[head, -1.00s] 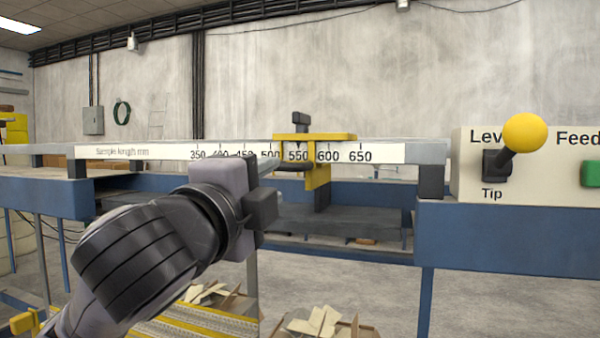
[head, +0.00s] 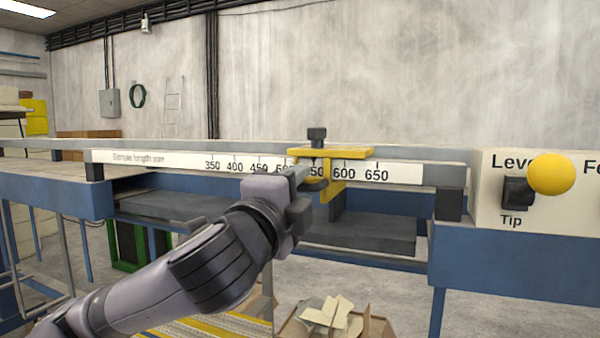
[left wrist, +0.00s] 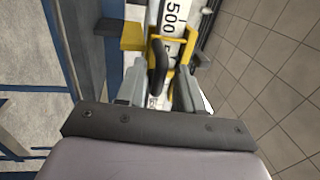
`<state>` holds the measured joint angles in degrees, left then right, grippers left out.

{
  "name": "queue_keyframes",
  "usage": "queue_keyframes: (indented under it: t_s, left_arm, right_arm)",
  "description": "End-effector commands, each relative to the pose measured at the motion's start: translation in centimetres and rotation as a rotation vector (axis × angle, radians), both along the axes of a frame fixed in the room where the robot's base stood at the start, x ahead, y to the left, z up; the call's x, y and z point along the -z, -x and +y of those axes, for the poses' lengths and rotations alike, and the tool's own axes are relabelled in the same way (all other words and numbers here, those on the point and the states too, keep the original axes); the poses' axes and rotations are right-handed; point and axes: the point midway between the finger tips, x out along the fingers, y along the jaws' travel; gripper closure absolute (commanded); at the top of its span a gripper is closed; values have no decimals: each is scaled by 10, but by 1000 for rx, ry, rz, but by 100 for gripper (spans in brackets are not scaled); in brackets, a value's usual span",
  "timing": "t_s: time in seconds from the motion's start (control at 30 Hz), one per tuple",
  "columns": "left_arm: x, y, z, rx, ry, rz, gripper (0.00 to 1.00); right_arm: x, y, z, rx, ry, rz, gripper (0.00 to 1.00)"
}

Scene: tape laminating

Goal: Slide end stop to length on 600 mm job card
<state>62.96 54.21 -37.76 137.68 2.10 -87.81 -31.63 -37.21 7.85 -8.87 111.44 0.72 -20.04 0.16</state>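The end stop (head: 335,152) is a yellow bracket with a black knob on top, sitting on the rail near the 550 mark of the scale (head: 400,172). A dark curved handle (left wrist: 158,65) sticks out from it towards me. My left gripper (head: 303,180) is at the front of the rail, just left of the yellow upright. In the left wrist view, my left gripper (left wrist: 158,88) has its fingers apart, with the dark handle between them and gaps showing beside it. The fingers partly hide the scale around 500 to 550. My right gripper is out of view.
A cream panel (head: 488,205) with a yellow-knobbed lever (head: 550,174) stands right of the rail. The blue bench frame (head: 520,255) runs below. A box of cardboard scraps (head: 335,320) is on the floor beneath. The rail is clear on both sides of the stop.

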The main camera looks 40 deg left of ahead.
Motion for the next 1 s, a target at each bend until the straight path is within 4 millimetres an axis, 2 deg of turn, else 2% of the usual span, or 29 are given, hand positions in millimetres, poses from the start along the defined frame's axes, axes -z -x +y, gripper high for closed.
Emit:
queue_keyframes:
  t_s: [0.17, 0.43, 0.47, 0.5, 0.57, 0.77, 1.0]
  left_arm:
    - [-1, -10, 2, 1, 0, 0, 64]
    - [-1, -12, 2, 2, -1, -1, 64]
    - [-1, -12, 2, 2, 0, 0, 67]
    - [-1, -12, 2, 2, -1, -1, 80]
    - [-1, -12, 2, 2, 0, 0, 99]
    - [-1, -12, 1, 2, 0, 0, 100]
    - [-2, -19, -23, 6, 2, 4, 100]
  right_arm:
    - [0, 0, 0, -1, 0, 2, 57]
    - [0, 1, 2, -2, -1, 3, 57]
    - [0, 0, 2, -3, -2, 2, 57]
    - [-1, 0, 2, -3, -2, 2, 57]
    - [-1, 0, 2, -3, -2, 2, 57]
    - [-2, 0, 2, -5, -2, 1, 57]
    - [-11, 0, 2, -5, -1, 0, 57]
